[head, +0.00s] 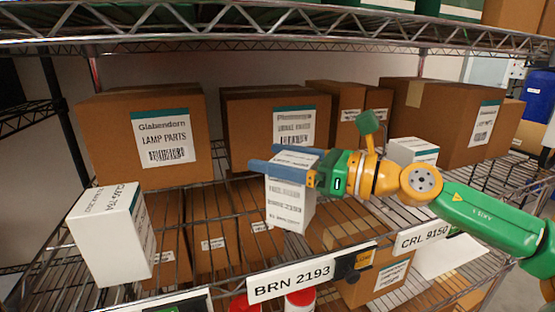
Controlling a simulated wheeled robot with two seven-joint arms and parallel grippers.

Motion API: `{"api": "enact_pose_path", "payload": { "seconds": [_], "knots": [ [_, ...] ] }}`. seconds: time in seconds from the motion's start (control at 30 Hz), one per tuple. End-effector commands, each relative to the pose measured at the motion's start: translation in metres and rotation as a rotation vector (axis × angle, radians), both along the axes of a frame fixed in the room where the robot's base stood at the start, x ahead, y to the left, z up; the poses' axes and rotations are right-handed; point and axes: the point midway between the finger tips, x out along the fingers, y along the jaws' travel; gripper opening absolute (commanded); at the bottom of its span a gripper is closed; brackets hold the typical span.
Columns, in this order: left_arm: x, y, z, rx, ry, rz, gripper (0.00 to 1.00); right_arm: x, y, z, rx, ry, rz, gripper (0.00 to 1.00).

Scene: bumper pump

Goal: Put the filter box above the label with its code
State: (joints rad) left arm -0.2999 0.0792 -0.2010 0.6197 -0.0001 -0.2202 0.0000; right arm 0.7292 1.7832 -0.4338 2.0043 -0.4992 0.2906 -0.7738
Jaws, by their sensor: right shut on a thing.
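A small white box (289,205) with printed text is held upright in my right gripper (287,167), whose blue fingers are shut across its upper part. The print on it is too small to read surely. The box is near the shelf's front edge, above and behind the label BRN 2193 (291,280); I cannot tell whether its base touches the shelf. The label CRL 9150 (422,237) is on the rail further right. Another white box (110,237) stands at the left, and one more (414,151) stands behind my right arm. My left gripper is not in view.
Large brown cartons line the back of the wire shelf (205,195), one marked Glabendorn lamp parts (147,137). Red-capped containers (300,299) and more cartons stand below.

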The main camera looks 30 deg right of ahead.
Motion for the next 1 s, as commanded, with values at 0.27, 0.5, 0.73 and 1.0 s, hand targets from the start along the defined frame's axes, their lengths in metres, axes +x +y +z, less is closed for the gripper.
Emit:
{"api": "enact_pose_path", "payload": {
  "seconds": [0.27, 0.5, 0.73, 1.0],
  "knots": [
    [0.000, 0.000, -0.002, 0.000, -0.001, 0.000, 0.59, 0.000, 0.000, -0.002, -0.001, 0.001, 0.000, 1.00],
    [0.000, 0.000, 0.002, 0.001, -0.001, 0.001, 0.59, 0.000, 0.000, 0.002, 0.000, 0.000, 0.000, 1.00],
    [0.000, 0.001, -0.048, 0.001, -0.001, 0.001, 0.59, -0.026, -0.017, -0.011, -0.001, -0.006, -0.006, 1.00],
    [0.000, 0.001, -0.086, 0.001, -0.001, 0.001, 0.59, -0.077, -0.048, -0.005, 0.001, -0.005, -0.005, 1.00]
  ]
}}
